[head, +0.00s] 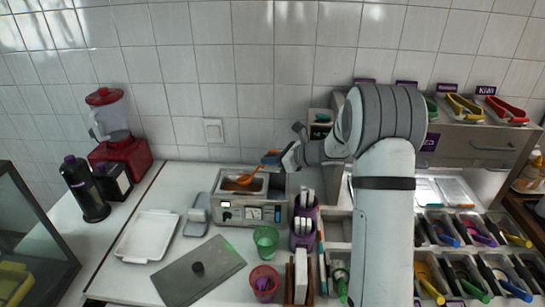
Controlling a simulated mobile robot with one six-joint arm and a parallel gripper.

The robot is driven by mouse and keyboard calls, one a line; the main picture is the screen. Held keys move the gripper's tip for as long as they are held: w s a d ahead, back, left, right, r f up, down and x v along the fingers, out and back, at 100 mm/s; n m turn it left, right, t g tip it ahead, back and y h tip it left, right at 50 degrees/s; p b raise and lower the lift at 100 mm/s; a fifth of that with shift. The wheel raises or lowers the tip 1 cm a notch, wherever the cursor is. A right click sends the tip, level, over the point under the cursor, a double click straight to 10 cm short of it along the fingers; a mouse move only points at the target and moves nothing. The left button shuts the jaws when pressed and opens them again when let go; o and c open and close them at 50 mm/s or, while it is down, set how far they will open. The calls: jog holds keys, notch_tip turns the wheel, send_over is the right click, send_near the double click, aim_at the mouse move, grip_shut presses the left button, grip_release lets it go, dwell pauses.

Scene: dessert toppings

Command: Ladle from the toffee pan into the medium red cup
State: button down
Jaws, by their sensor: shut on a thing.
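The warmer (246,215) stands against the wall, with a brown toffee-coloured pan (232,186) open in its top left. An orange ladle (246,179) has its bowl at this pan; whether the bowl is in the toffee or just above it I cannot tell. My gripper (284,158) is shut on the ladle's handle, up and to the right of the pan; the fingers are small and partly hidden. A red cup (264,280) stands on the counter in front of the warmer and has something purple in it.
A green cup (265,241) stands between the warmer and the red cup. A white tray (148,236) is farther left. Purple holders (303,237) and a napkin stand (300,277) crowd the right side.

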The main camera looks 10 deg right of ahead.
jog(key=f+b, duration=0.1)
jog(key=f, duration=0.1)
jog(key=w+a+f+b, duration=0.1)
jog(key=f, duration=0.1)
jog(key=a+f+b, duration=0.1)
jog(key=f, duration=0.1)
jog(key=shift+w+f, duration=0.2)
jog(key=shift+f, duration=0.05)
jog(key=shift+s+f+b, duration=0.1)
jog(key=shift+f+b, duration=0.2)
jog(key=shift+b, duration=0.65)
jog(key=b, duration=0.1)
jog(key=f+y+b, duration=0.1)
jog(key=b, duration=0.1)
jog(key=shift+s+d+t, duration=0.2)
jog(key=shift+d+t, duration=0.15)
jog(key=shift+t, duration=0.05)
jog(key=shift+s+d+f+b, duration=0.15)
jog(key=shift+f+b, duration=0.1)
jog(key=shift+b, duration=0.9)
jog(key=b, duration=0.2)
jog(key=d+f+t+y+b, duration=0.1)
jog(key=b, duration=0.1)
jog(key=shift+s+f+y+b, duration=0.15)
jog(key=shift+s+y+b, duration=0.1)
jog(key=shift+y+b, duration=0.1)
